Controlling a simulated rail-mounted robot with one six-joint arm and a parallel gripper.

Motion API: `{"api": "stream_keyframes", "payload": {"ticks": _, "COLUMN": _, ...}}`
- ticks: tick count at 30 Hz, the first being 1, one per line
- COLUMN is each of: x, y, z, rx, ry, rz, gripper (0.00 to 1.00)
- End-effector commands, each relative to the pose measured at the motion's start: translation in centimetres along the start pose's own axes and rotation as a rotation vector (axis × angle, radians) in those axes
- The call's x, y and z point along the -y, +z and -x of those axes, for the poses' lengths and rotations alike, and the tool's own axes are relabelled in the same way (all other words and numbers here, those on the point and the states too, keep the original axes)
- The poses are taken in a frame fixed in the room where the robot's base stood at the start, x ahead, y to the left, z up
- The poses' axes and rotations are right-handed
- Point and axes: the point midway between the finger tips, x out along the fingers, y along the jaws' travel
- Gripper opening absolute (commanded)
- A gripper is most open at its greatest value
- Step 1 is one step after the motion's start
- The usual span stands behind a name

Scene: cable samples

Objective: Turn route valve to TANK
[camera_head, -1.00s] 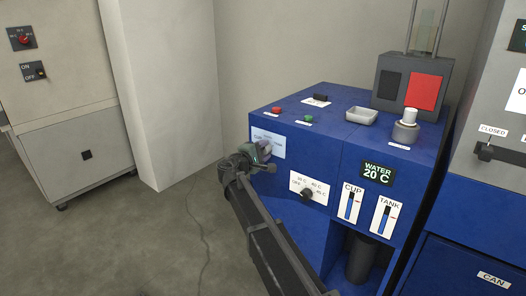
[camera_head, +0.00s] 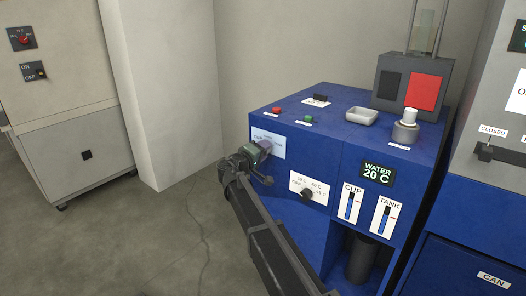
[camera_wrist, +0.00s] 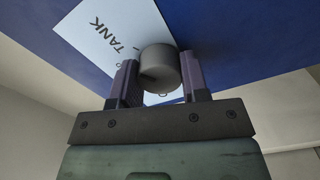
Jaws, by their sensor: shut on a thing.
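The route valve is a round grey knob (camera_wrist: 160,68) on a pale label plate (camera_wrist: 105,38) in the wrist view. The word TANK shows on the plate to the left of the knob. My gripper (camera_wrist: 158,88) is shut on the knob, one finger on each side. In the head view the same plate (camera_head: 272,143) is on the front of the blue machine (camera_head: 345,150), at its upper left. My gripper (camera_head: 258,155) is at the plate there and hides the knob. Which way the knob points cannot be told.
A temperature dial (camera_head: 307,193) is just right of and below my gripper. A water display (camera_head: 377,173) and the CUP gauge (camera_head: 350,204) and TANK gauge (camera_head: 385,217) are further right. Red (camera_head: 276,110) and green (camera_head: 309,119) buttons are on top. Floor to the left is clear.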

Motion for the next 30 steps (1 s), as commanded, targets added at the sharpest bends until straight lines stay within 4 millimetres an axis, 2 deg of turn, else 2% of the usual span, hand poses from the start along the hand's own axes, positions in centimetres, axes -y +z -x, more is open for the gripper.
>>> {"api": "stream_keyframes", "payload": {"ticks": 9, "x": 0.0, "y": 0.0, "z": 0.1, "rx": 0.001, "ry": -0.001, "rz": -0.004, "gripper": 0.18}}
{"api": "stream_keyframes", "payload": {"ticks": 10, "x": 0.0, "y": 0.0, "z": 0.1, "rx": 0.001, "ry": -0.001, "rz": -0.004, "gripper": 0.43}}
{"api": "stream_keyframes", "payload": {"ticks": 15, "x": 0.0, "y": 0.0, "z": 0.1, "rx": 0.000, "ry": -0.001, "rz": -0.003, "gripper": 0.67}}
{"api": "stream_keyframes", "payload": {"ticks": 24, "x": 0.0, "y": 0.0, "z": 0.4, "rx": 0.000, "ry": -0.001, "rz": -0.002, "gripper": 0.67}}
{"api": "stream_keyframes", "payload": {"ticks": 26, "x": 0.0, "y": 0.0, "z": 1.2, "rx": -0.001, "ry": -0.001, "rz": -0.002, "gripper": 0.67}}
{"api": "stream_keyframes", "payload": {"ticks": 30, "x": 0.0, "y": 0.1, "z": 4.3, "rx": -0.002, "ry": -0.001, "rz": -0.002, "gripper": 0.67}}
